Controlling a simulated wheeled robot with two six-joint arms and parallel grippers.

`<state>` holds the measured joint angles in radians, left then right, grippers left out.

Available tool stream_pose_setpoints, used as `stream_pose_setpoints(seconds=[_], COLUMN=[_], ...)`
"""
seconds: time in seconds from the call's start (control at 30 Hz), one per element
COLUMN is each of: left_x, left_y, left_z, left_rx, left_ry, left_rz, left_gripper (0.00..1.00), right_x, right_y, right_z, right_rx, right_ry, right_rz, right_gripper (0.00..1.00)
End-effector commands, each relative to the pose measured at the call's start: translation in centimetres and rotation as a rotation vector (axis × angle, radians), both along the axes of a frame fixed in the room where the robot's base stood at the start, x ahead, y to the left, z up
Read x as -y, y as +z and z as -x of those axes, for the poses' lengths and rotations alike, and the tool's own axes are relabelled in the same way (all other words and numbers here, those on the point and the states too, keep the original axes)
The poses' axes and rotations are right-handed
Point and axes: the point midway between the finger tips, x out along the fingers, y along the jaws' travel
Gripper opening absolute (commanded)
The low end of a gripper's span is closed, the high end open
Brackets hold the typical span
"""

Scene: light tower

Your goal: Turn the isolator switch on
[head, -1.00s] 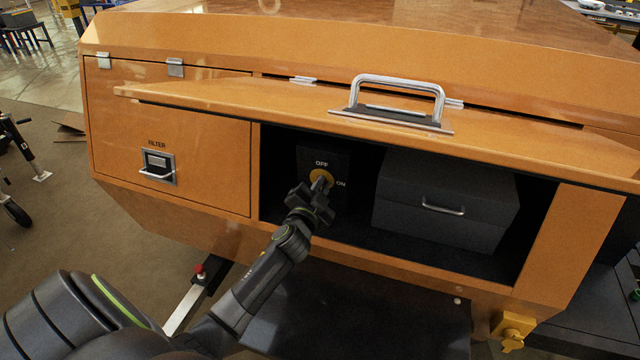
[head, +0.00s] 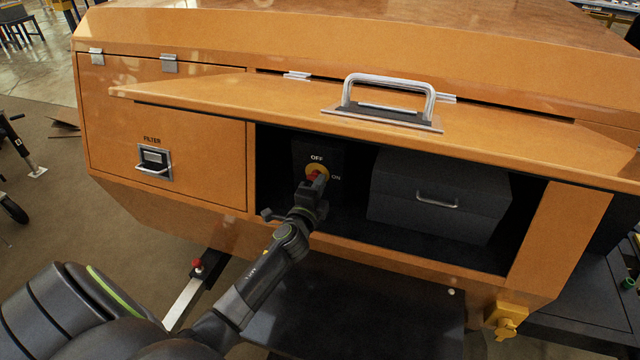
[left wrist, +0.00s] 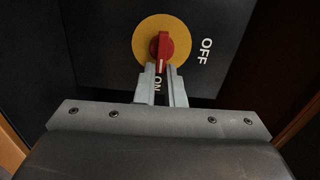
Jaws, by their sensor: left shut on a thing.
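The isolator switch is a red knob (left wrist: 161,47) on a yellow disc (left wrist: 172,22), on a dark panel inside the open compartment. In the head view the yellow disc (head: 317,170) shows under the OFF label, with ON to its right. In the left wrist view the knob's white line points at the ON label, partly hidden by the fingers; OFF is to the right. My left gripper (left wrist: 165,75) is shut on the knob's lower end, one finger on each side. In the head view the left gripper (head: 316,186) covers part of the knob.
The raised orange flap with its metal handle (head: 388,100) hangs over the compartment. A dark box (head: 438,192) stands to the right inside it. A closed FILTER panel (head: 205,160) is to the left. A yellow fitting (head: 506,318) sits at the lower right.

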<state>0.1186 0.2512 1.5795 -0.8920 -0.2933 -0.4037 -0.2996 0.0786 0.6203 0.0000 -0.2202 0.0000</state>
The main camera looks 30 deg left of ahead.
Motion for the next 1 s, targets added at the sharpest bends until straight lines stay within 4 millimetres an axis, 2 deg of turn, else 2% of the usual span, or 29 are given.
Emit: stream_pose_setpoints(seconds=[0.03,0.63,0.67,0.8,1.0], left_x=[-0.28,-0.32,-0.32,-0.25,-0.13], left_y=[-0.57,-0.5,-0.49,-0.36,-0.18], left_z=[0.21,0.18,0.18,0.12,0.05], left_rx=[-0.016,-0.023,-0.023,-0.019,-0.015], left_ry=[0.009,0.009,0.009,0.006,0.004], left_rz=[-0.015,-0.055,-0.055,-0.054,-0.053], left_gripper=[0.0,0.0,0.1,0.29,0.31], right_x=[-0.01,0.0,0.0,0.05,0.06], right_y=[0.02,0.06,0.06,0.07,0.08], right_z=[0.0,0.03,0.03,0.03,0.04], right_rx=[0.0,0.0,0.0,0.0,0.0], right_ry=[0.0,0.0,0.0,0.0,0.0], right_rz=[0.0,0.0,0.0,0.001,0.001], right_gripper=[0.0,0.0,0.0,0.0,0.0])
